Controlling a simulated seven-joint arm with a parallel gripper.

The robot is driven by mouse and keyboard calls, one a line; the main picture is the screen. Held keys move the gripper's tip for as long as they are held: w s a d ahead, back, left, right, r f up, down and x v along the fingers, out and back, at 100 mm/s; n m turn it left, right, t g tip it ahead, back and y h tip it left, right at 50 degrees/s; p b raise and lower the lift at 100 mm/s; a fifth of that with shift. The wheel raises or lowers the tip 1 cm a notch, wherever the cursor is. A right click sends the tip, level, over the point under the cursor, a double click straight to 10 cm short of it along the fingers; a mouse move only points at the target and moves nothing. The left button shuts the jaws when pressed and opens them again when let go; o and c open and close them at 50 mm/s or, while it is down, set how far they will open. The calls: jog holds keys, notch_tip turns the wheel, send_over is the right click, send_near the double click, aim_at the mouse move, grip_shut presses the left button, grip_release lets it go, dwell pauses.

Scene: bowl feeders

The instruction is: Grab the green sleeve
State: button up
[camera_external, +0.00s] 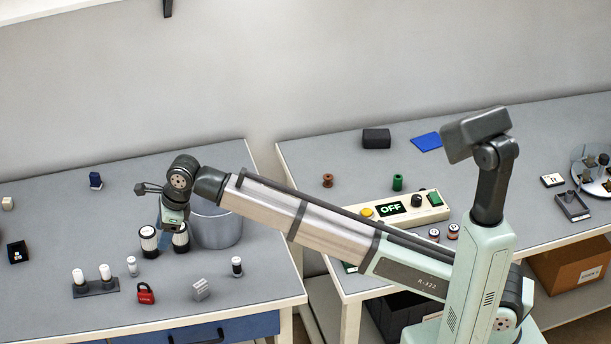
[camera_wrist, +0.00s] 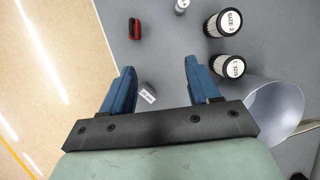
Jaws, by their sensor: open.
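The green sleeve (camera_external: 398,182) stands upright on the right table (camera_external: 345,190), behind the control box with the OFF display. It does not show in the wrist view. My gripper (camera_external: 174,222) is over the left table, beside the metal bucket, far to the left of the sleeve. In the wrist view my gripper's blue fingers (camera_wrist: 160,82) are spread apart with nothing held. A small grey labelled piece (camera_wrist: 148,92) lies on the table below, seen between them.
The metal bucket (camera_external: 217,228) and two ribbed jars (camera_external: 149,241) stand close to my gripper. A red padlock (camera_external: 145,293) lies nearer the front. The control box (camera_external: 405,208) and a brown spool (camera_external: 327,181) are near the sleeve. A gap separates the tables.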

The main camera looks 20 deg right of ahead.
jog(key=w+d+n+h, duration=0.1)
jog(key=w+d+n, duration=1.1)
jog(key=w+d, duration=0.5)
jog(key=n+g+h, duration=0.2)
jog(key=n+h, duration=0.1)
jog(key=n, duration=3.1)
send_over(398, 176)
notch_tip(398, 176, down, 7)
jog(key=f, duration=0.9)
jog(key=shift+d+f, duration=0.3)
jog(key=shift+a+f, duration=0.2)
jog(key=shift+f, duration=2.45)
jog(key=c, duration=1.1)
jog(key=shift+r, duration=0.15)
